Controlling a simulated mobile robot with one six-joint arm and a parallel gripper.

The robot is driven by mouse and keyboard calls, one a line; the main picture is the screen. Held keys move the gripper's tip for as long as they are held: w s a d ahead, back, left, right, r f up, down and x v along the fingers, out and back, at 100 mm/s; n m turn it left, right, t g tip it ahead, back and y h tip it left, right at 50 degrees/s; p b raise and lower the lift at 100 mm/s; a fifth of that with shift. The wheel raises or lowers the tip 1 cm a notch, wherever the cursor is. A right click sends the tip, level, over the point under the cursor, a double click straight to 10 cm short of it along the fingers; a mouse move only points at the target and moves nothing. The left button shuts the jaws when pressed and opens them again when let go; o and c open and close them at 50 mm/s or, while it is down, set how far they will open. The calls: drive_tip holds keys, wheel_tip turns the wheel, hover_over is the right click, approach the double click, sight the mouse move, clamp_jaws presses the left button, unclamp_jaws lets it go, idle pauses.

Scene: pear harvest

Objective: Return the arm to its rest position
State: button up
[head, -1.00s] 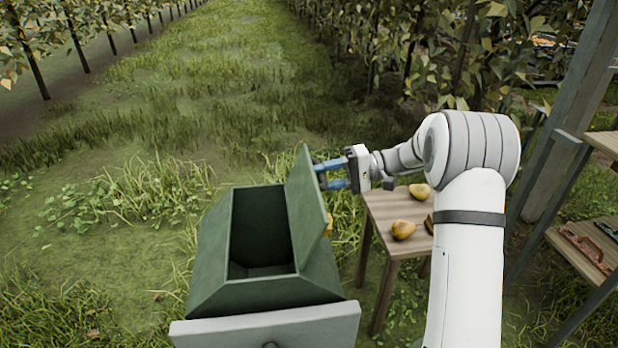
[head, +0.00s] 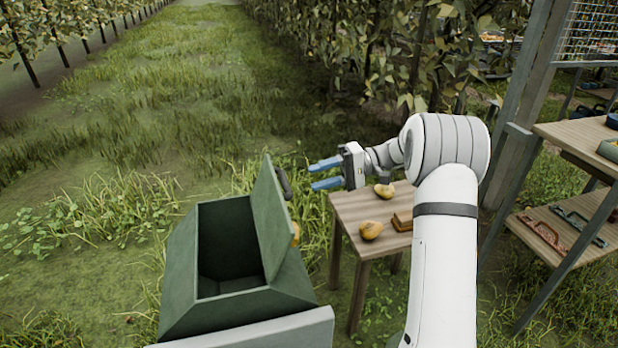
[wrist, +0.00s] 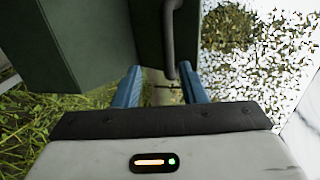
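My gripper (head: 326,174) has two blue fingers. They are spread apart with nothing between them, pointing left in the head view, just right of the raised lid of the green bin. In the wrist view my gripper (wrist: 160,88) faces the lid's dark handle (wrist: 171,40), which shows between and beyond the fingers. I cannot tell the exact gap to the handle. My white arm reaches up from the bottom right of the head view and bends left at the elbow.
The green bin (head: 185,290) stands open with its lid (head: 272,220) tilted up; its inside looks empty. A small wooden table (head: 345,208) with several pears (head: 370,230) and a brown block lies beneath my arm. Wooden shelves with tools (head: 545,235) stand at the right. Grass lies open ahead.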

drive_tip(key=s+a+r+h+p, duration=0.2)
drive_tip(key=s+r+h+p, duration=0.25)
drive_tip(key=s+r, duration=0.25)
drive_tip(key=s+d+r+t+h+p, duration=0.2)
drive_tip(key=s+p, duration=0.3)
drive_tip(key=s, duration=0.3)
drive_tip(key=s+d+r+m+t+h+p, duration=0.1)
drive_tip(key=s+d+r+h+p, duration=0.2)
drive_tip(key=s+r+h+p, duration=0.2)
drive_tip(key=s+d+r+m+t+h+p, duration=0.1)
drive_tip(key=s+d+r+t+h+p, duration=0.1)
drive_tip(key=s, duration=0.9)
wheel_tip(320, 180, up, 2)
drive_tip(key=d+h+p, duration=0.1)
drive_tip(key=h+p, duration=0.1)
drive_tip(key=p, duration=0.1)
drive_tip(key=shift+t, duration=0.3)
drive_tip(key=shift+s+d+h, duration=0.1)
drive_tip(key=shift+h, duration=0.15)
